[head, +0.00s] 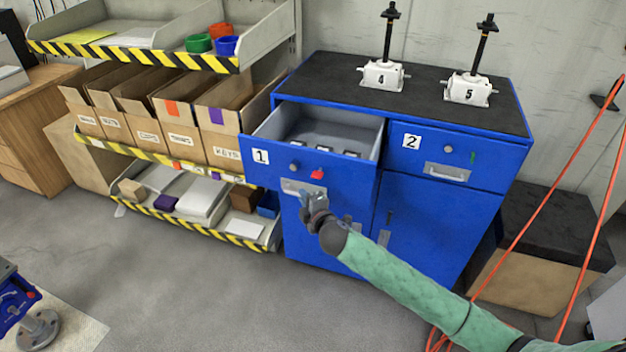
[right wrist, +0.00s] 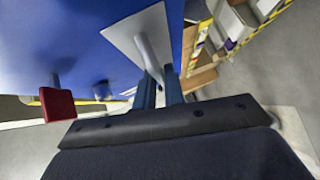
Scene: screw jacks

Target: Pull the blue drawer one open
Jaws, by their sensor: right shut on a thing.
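The blue drawer one (head: 337,189) is at the upper left of the blue cabinet (head: 500,205), marked with a white "1" label. It stands pulled out, and its grey inside (head: 345,128) shows with several small items in it. My right gripper (head: 306,197) is at the drawer's front, shut on its metal handle (head: 290,187). In the right wrist view the fingers (right wrist: 160,88) close on the handle's bar, beside its pale plate (right wrist: 128,32). A red knob (head: 317,174) sits above the handle and also shows in the wrist view (right wrist: 57,104). My left gripper is out of view.
Drawer two (head: 430,155) is shut. Two white screw jacks, numbered 4 (head: 382,75) and 5 (head: 469,90), stand on the black cabinet top. A shelf rack with cardboard boxes (head: 180,140) stands close on the left. Orange cables (head: 545,220) hang at right.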

